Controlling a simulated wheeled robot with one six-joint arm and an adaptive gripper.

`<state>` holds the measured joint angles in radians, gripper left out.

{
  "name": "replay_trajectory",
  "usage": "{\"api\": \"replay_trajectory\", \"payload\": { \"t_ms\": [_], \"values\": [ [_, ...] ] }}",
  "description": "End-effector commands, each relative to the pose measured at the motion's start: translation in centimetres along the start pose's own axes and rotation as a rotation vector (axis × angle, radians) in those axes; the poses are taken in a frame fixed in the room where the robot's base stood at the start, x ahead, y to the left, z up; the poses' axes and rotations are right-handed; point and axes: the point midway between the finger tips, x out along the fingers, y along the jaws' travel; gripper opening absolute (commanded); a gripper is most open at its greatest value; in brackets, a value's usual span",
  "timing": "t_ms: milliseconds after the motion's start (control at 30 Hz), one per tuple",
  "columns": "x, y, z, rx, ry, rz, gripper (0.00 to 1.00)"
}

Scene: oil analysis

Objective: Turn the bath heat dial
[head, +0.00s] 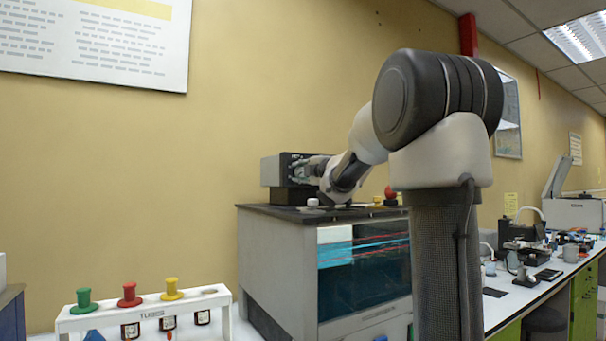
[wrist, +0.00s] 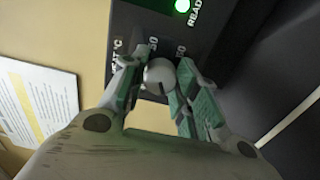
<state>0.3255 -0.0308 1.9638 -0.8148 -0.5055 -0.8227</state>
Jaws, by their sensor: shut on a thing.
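The bath heat dial (wrist: 159,76) is a round pale knob on a dark control panel (wrist: 185,33) in the wrist view. Printed marks, including "50" and "°C", surround it. My gripper (wrist: 157,84) has its green-padded fingers on either side of the dial and is shut on it. In the head view my gripper (head: 308,168) reaches the dark control box (head: 272,171) on top of the bath; the dial is hidden there.
The bath cabinet (head: 275,258) has a dark glass front. A white knob (head: 313,203) and a red knob (head: 389,192) sit on its top. A white rack (head: 222,300) with coloured spools stands at lower left. A green "READY" light (wrist: 183,6) glows on the panel.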

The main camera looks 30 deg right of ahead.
Motion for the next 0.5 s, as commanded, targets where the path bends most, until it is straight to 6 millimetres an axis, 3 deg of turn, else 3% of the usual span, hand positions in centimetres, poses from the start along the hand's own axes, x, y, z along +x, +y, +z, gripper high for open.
{"api": "replay_trajectory", "payload": {
  "t_ms": [267, 500],
  "values": [
    [-0.01, -0.09, 0.01, 0.039, 0.0, -0.002, 0.06],
    [-0.01, -0.11, 0.01, 0.176, -0.001, -0.002, 0.06]
  ]
}}
